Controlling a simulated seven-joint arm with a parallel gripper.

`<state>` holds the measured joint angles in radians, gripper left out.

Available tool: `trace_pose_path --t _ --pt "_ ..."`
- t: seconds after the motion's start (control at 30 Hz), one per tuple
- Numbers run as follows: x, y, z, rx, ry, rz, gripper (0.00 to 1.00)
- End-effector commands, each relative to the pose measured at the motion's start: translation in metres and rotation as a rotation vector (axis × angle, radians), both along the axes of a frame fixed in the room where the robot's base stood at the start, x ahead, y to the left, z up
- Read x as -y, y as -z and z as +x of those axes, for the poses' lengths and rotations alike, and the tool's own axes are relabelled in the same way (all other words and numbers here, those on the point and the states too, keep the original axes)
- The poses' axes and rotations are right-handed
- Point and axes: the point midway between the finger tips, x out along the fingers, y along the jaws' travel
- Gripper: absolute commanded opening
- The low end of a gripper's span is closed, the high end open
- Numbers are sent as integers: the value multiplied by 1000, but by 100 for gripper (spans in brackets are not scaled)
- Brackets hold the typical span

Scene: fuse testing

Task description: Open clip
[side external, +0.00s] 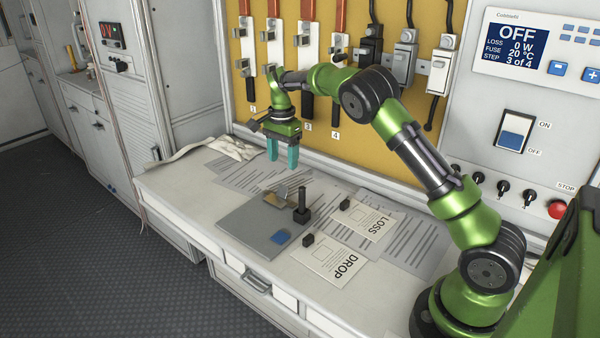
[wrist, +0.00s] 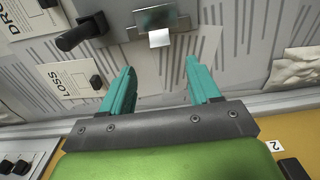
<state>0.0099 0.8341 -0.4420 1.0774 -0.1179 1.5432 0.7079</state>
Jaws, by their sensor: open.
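A metal clip-like fitting (side external: 278,198) sits on a grey plate (side external: 246,224) on the bench. It also shows in the wrist view (wrist: 150,18), with a small pale piece (wrist: 159,38) at its near edge. A black upright handle (side external: 302,205) stands beside it and appears in the wrist view (wrist: 82,32) too. Whether the handle is joined to the fitting I cannot tell. My gripper (side external: 283,160) has teal fingers pointing down, apart and empty. It hovers above the bench behind the fitting, touching nothing. The wrist view shows clear space between the fingertips (wrist: 160,68).
Papers marked LOSS (side external: 372,220) and DROP (side external: 332,262) lie to the right, each with a small black block. A blue patch (side external: 281,238) is on the plate. A cloth (side external: 225,148) lies at back left. The yellow fuse board (side external: 330,110) rises behind. The display reads OFF.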

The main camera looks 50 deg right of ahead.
Motion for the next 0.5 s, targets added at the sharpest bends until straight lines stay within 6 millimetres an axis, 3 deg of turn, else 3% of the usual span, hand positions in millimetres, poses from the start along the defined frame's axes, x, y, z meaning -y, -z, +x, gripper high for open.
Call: trace_pose_path --t 0.2,0.5 --pt "0 47 0 -3 -1 1 62" --pt "0 82 0 0 -1 0 62"
